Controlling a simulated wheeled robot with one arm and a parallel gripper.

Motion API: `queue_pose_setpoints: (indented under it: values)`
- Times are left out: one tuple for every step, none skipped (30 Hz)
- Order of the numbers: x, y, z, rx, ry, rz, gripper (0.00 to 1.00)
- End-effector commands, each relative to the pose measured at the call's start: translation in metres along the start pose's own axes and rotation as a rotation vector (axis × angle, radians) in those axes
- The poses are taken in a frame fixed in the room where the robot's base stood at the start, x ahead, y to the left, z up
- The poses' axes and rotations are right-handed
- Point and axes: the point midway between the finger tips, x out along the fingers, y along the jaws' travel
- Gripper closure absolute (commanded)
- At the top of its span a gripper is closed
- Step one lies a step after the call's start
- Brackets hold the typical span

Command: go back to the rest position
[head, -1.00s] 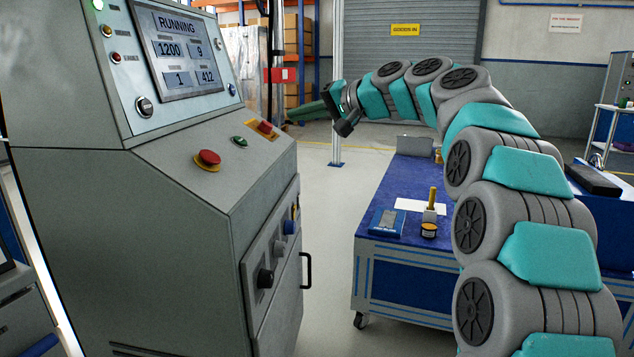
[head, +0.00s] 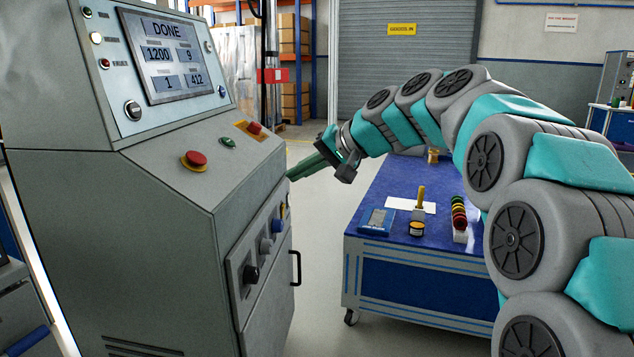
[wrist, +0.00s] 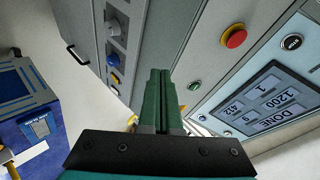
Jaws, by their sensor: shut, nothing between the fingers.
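My gripper (head: 312,166) is in the middle of the head view, beside the right edge of the grey control cabinet (head: 110,215). Its green fingers are together, with nothing held between them. In the wrist view the shut fingers (wrist: 158,95) point at the cabinet's side of the scene, with the cabinet (wrist: 185,45) behind them. I cannot tell whether the fingertips touch the cabinet. The cabinet's screen (head: 172,57) reads DONE, 1200, 9, 1 and 412. A red button (head: 196,159) and a green button (head: 228,142) sit on its sloped panel.
A blue workbench (head: 415,262) stands right of the cabinet, under my arm. It carries a blue device (head: 378,221), a yellow-handled tool (head: 420,198) and a stack of coloured discs (head: 459,212). Open floor (head: 318,260) lies between cabinet and bench.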

Motion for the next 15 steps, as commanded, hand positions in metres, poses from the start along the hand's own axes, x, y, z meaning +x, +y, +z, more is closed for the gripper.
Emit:
queue_pose_setpoints:
  values:
    - [-0.004, 0.007, 0.018, -0.001, -0.023, 0.039, 1.0]
    - [-0.004, 0.016, 0.031, 0.001, -0.042, 0.068, 1.0]
    - [-0.006, 0.028, 0.049, 0.001, -0.066, 0.109, 1.0]
    - [-0.009, 0.037, 0.064, 0.0, -0.085, 0.142, 1.0]
    - [-0.011, 0.047, 0.079, 0.001, -0.107, 0.175, 1.0]
    - [-0.015, 0.061, 0.098, 0.0, -0.133, 0.22, 1.0]
    - [-0.018, 0.071, 0.114, -0.001, -0.154, 0.253, 1.0]
    - [-0.022, 0.081, 0.128, -0.003, -0.173, 0.286, 1.0]
    - [-0.027, 0.097, 0.15, -0.003, -0.203, 0.332, 1.0]
    - [-0.033, 0.106, 0.164, -0.006, -0.222, 0.364, 1.0]
    - [-0.038, 0.117, 0.18, -0.008, -0.243, 0.397, 1.0]
    - [-0.046, 0.132, 0.201, -0.009, -0.273, 0.441, 1.0]
    - [-0.052, 0.142, 0.216, -0.012, -0.293, 0.473, 1.0]
    - [-0.059, 0.153, 0.233, -0.014, -0.316, 0.506, 1.0]
    - [-0.069, 0.167, 0.253, -0.016, -0.345, 0.548, 1.0]
